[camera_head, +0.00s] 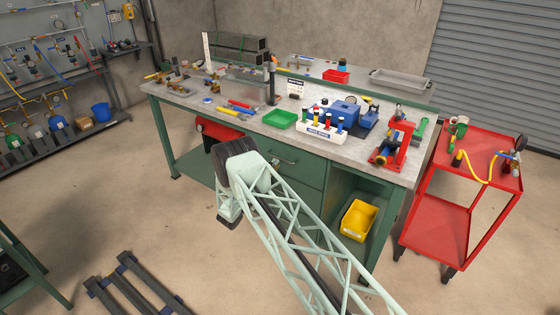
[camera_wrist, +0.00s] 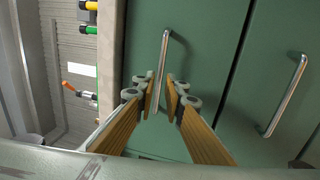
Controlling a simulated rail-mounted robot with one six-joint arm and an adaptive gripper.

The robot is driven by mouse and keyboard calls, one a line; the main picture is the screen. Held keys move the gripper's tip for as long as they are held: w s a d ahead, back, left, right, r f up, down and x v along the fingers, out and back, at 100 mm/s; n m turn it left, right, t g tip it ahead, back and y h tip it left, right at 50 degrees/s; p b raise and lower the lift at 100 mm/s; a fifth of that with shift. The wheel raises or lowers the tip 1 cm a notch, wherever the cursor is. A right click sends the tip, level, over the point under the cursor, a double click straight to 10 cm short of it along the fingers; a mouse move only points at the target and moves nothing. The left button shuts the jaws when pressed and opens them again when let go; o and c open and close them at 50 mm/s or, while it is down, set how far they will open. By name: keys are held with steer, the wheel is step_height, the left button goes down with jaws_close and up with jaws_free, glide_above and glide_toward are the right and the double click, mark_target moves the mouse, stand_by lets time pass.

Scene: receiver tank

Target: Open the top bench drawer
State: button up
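The top bench drawer (camera_head: 305,170) is a green front under the grey worktop, and it looks shut. In the wrist view, which is turned sideways, its front (camera_wrist: 205,45) carries a straight metal bar handle (camera_wrist: 164,58). My gripper (camera_wrist: 161,92) is open, its two wood-coloured fingers either side of the handle's lower part in the picture. I cannot tell whether the fingers reach around the bar or touch it. A second drawer's handle (camera_wrist: 285,95) is to the right. In the head view my arm hides the gripper.
The workbench top (camera_head: 190,98) holds tools, a green tray (camera_head: 279,119) and a white rack (camera_head: 322,134) of coloured-handled tools. A yellow bin (camera_head: 359,220) is on the lower shelf. A red cart (camera_head: 440,225) stands right. Dark rails (camera_head: 140,285) lie on the floor at front left.

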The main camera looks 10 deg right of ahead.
steer(key=shift+b+x, duration=0.35)
steer(key=shift+x, duration=2.35)
jaws_close()
